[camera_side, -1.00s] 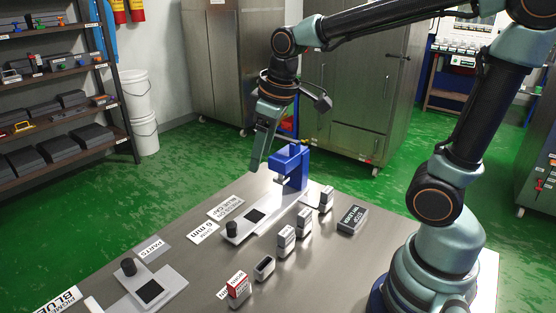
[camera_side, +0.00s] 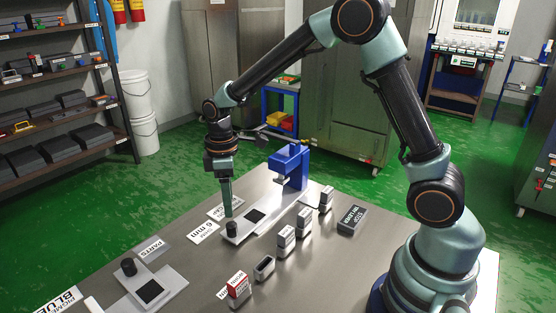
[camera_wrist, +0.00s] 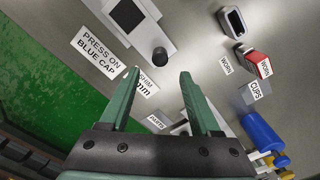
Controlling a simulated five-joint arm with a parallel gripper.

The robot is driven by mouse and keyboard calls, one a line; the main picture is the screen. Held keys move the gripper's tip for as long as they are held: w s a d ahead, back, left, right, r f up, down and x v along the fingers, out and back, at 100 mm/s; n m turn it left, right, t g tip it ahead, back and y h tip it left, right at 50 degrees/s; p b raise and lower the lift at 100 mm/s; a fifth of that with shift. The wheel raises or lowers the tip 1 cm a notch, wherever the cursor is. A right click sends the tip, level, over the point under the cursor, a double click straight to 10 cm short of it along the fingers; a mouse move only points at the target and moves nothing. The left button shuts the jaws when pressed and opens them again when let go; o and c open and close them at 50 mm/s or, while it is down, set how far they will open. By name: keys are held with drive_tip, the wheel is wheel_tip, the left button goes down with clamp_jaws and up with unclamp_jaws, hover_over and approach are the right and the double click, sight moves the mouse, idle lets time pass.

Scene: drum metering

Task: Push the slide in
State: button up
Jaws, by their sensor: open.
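The slide (camera_side: 247,225) is a pale metal plate with a dark square window and a black upright knob (camera_side: 232,229) at its near-left end. It lies on the table and runs toward a blue frame (camera_side: 289,165). My gripper (camera_side: 228,214) points down just behind and above the knob in the side view; I cannot tell whether it touches. In the wrist view my gripper (camera_wrist: 160,73) is open and empty, with the knob (camera_wrist: 160,57) just beyond the fingertips and between their lines. The slide's plate (camera_wrist: 150,30) also shows there.
A second plate with a knob (camera_side: 129,267) lies at front left. Several small blocks stand right of the slide, among them a red-and-white one (camera_side: 238,289). A dark STOP block (camera_side: 352,219) sits at right. Flat labels (camera_side: 203,232) lie left of the slide.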

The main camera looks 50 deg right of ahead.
sight(231, 224)
wheel_tip(231, 224, down, 8)
drive_tip(key=shift+f, duration=0.15)
idle(0.3)
clamp_jaws()
idle(1.3)
